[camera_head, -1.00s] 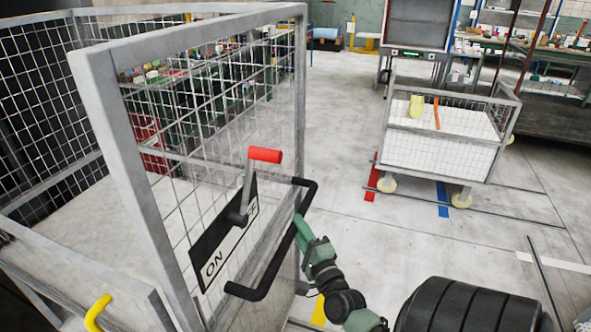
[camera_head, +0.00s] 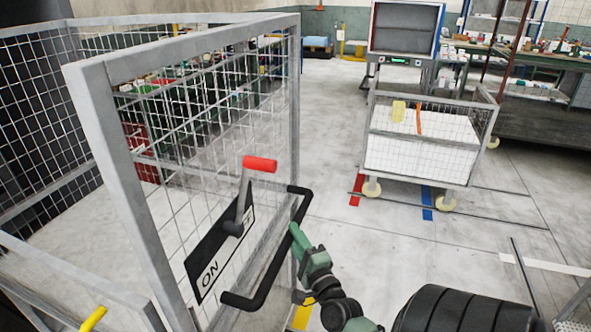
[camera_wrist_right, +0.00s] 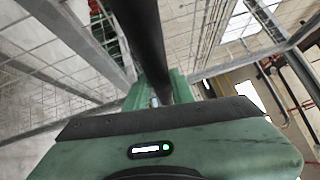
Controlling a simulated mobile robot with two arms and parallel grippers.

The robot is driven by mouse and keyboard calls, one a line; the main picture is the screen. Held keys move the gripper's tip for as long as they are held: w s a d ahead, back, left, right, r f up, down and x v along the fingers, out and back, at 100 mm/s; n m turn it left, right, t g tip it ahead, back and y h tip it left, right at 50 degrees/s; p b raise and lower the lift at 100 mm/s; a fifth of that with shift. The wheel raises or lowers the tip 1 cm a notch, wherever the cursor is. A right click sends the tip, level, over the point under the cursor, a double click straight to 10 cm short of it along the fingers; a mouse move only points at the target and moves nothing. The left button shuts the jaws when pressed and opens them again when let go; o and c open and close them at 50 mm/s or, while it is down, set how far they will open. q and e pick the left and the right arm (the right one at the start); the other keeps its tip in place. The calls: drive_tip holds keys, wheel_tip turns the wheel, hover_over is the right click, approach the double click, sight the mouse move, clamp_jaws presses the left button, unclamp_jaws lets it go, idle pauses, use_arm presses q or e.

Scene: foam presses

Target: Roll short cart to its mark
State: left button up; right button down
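A grey mesh cart (camera_head: 88,88) fills the left foreground. Its near end carries an ON/OFF plate with a red-tipped lever (camera_head: 260,164) and a black bar handle (camera_head: 262,287). My right gripper (camera_head: 296,236) is at that handle; in the right wrist view the black bar (camera_wrist_right: 146,45) runs between its green fingers (camera_wrist_right: 155,92), seemingly gripped. A lower mesh cart (camera_head: 420,158) with a white load stands farther off at right, by red (camera_head: 356,193) and blue (camera_head: 427,204) floor marks. A yellow floor mark (camera_head: 303,314) shows beside the near cart. My left gripper is out of view.
Dark floor rails (camera_head: 480,219) run past the far cart. A grey cabinet (camera_head: 405,30) stands behind it, with workbenches (camera_head: 545,58) at the back right. Open concrete floor (camera_head: 335,130) lies between the two carts.

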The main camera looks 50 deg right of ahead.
drive_tip(key=c, duration=1.3)
unclamp_jaws()
drive_tip(key=shift+w+d+r, duration=0.1)
drive_tip(key=shift+d+r, duration=0.1)
drive_tip(key=shift+r, duration=0.4)
drive_tip(key=shift+o, duration=0.5)
drive_tip(key=shift+f, duration=0.35)
drive_tip(key=b+v, duration=0.2)
drive_tip(key=v, duration=0.5)
drive_tip(key=shift+s+a, duration=0.15)
drive_tip(key=shift+s, duration=0.2)
drive_tip(key=shift+f, duration=0.1)
